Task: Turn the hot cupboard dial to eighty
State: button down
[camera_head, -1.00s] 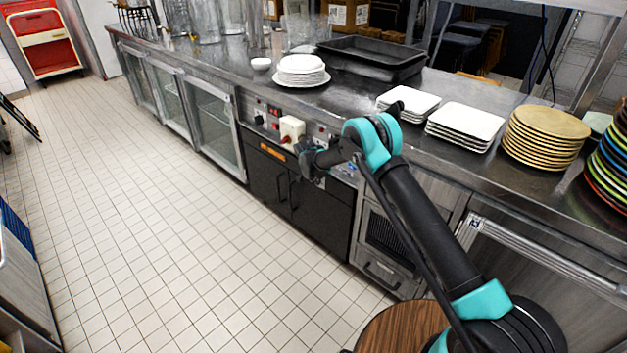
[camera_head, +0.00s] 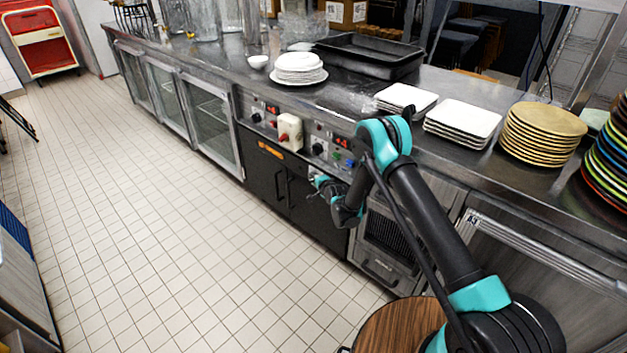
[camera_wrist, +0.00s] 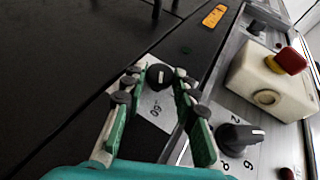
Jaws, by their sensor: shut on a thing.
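The hot cupboard dial (camera_wrist: 158,77) is a small black knob with a white pointer mark, on a pale scale plate (camera_wrist: 156,112) on the dark cupboard front (camera_wrist: 75,70). A number that looks like 60 shows on the plate; the rest of the scale is largely hidden by my fingers. My gripper (camera_wrist: 161,74) is shut on the dial, with one green finger at each side of it. In the head view my gripper (camera_head: 320,182) is at the upper right of the black cupboard doors (camera_head: 283,195), and the dial cannot be made out.
A larger black knob (camera_wrist: 238,136) with numbers sits close to my right finger in the wrist view. A cream box with a red button (camera_wrist: 290,61) juts out beyond it. Plate stacks (camera_head: 463,120) stand on the counter above. The tiled floor (camera_head: 170,240) is clear.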

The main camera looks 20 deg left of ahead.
jog(key=shift+f+m+t+y, duration=0.2)
jog(key=shift+m+t+y, duration=0.1)
jog(key=shift+t+y, duration=0.35)
dwell(0.3)
jog(key=c, duration=1.2)
grip_release()
jog(key=shift+r, duration=0.1)
notch_tip(320, 180, up, 10)
jog(key=shift+f, duration=0.1)
